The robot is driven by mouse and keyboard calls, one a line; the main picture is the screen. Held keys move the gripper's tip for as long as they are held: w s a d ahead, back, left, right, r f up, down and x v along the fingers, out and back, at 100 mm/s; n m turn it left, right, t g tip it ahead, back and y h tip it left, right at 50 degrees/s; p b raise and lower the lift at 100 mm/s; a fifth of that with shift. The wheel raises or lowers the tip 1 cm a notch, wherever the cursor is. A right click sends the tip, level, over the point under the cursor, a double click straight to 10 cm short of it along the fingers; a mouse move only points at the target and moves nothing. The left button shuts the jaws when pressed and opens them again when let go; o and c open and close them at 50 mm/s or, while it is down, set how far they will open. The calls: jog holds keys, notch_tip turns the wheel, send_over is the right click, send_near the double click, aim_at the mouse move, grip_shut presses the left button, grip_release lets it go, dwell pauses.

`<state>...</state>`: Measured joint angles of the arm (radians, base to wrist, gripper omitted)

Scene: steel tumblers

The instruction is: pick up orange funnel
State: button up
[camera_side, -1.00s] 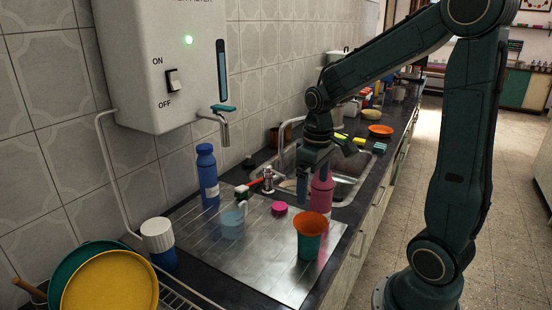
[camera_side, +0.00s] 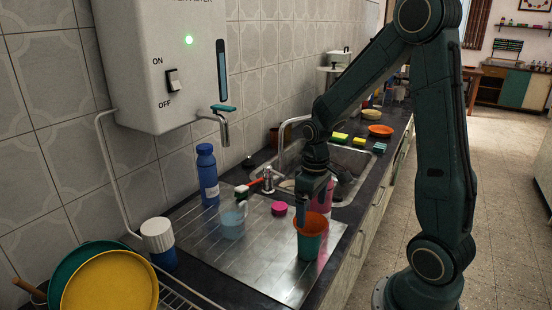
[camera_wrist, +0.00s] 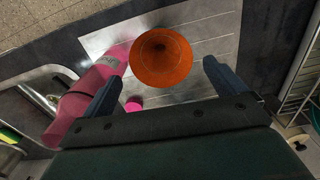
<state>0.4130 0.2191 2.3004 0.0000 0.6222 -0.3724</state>
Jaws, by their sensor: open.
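The orange funnel (camera_side: 311,223) sits mouth up in the top of a green tumbler (camera_side: 309,247) near the front edge of the steel drainboard. In the wrist view the round mouth of the funnel (camera_wrist: 162,62) lies between the two fingertips and a little ahead of them, with its dark hole near the centre. My gripper (camera_side: 302,212) points down at the far side of the funnel's rim in the side view; it also shows in the wrist view (camera_wrist: 163,72). Its fingers are apart and empty. I cannot tell whether a finger touches the rim. The wrist view hides the tumbler.
A pink bottle (camera_side: 322,199) stands close behind the funnel. A pink lid (camera_side: 279,208), a light-blue mug (camera_side: 232,222) and a blue bottle (camera_side: 207,176) are on the drainboard (camera_side: 253,268). The sink lies behind. The drainboard's near part is clear.

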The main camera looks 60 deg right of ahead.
aim_at(310, 228)
jog(key=shift+f, duration=1.05)
jog(key=shift+f, duration=0.15)
jog(key=shift+f, duration=2.45)
jog(key=c, duration=1)
